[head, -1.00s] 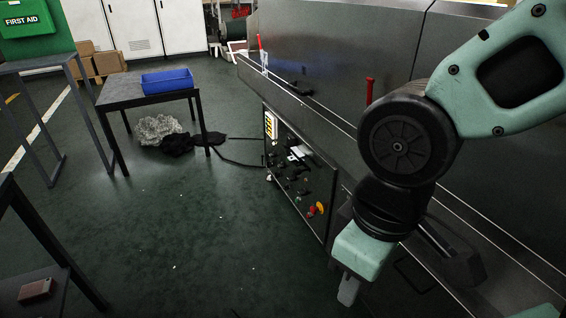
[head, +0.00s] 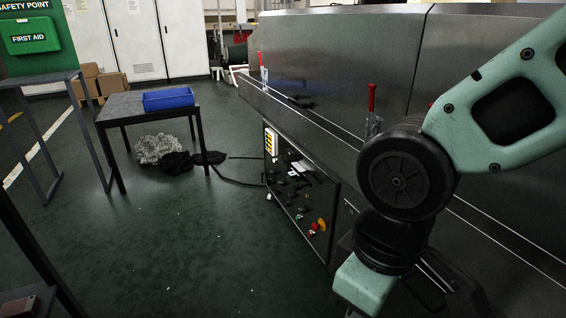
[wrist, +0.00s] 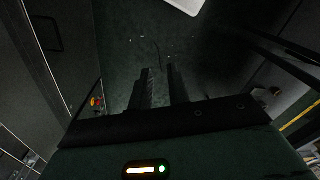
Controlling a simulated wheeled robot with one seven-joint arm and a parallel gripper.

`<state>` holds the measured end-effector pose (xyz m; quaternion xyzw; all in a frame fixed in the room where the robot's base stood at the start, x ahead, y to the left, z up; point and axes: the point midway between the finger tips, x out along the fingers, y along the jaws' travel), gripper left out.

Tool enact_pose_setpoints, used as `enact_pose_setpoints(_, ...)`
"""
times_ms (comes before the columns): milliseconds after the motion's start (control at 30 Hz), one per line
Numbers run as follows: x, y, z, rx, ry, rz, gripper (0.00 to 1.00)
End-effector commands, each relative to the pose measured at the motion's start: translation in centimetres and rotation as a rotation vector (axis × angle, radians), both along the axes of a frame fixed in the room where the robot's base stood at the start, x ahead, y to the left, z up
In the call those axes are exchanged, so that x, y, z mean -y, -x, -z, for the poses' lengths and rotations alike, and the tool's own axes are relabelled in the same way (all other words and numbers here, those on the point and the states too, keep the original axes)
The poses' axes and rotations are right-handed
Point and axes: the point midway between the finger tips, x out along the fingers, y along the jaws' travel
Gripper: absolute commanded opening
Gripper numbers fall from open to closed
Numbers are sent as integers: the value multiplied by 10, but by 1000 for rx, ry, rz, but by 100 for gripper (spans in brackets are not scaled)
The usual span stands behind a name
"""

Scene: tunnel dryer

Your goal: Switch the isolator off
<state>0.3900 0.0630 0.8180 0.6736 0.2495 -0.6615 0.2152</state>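The isolator is most likely the red-and-yellow rotary handle (head: 318,226) low on the right end of the dark control panel. It also shows small in the wrist view (wrist: 97,101), left of the fingers. Which position the handle is in is too small to tell. My gripper (wrist: 163,72) shows in the wrist view with two dark fingers apart by a narrow gap, nothing between them. It points over the bare floor, away from the handle. In the head view my wrist is to the right of the panel, and the fingers are cut off at the bottom edge.
The panel (head: 296,196) holds other dark knobs and a yellow label, under the long grey dryer body (head: 345,60). Red-handled levers (head: 372,97) stand on its ledge. A table (head: 118,108) with a blue tray (head: 168,106) stands left. The floor before the panel is clear.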

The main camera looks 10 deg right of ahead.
Motion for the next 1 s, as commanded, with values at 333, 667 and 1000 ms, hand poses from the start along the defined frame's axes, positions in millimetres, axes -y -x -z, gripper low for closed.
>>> enact_pose_setpoints(333, 0, 0, -56, 0, 0, 1, 0)
enact_pose_setpoints(667, 0, 0, -169, 0, 0, 2, 0)
enact_pose_setpoints(1000, 0, 0, -205, 0, 0, 3, 0)
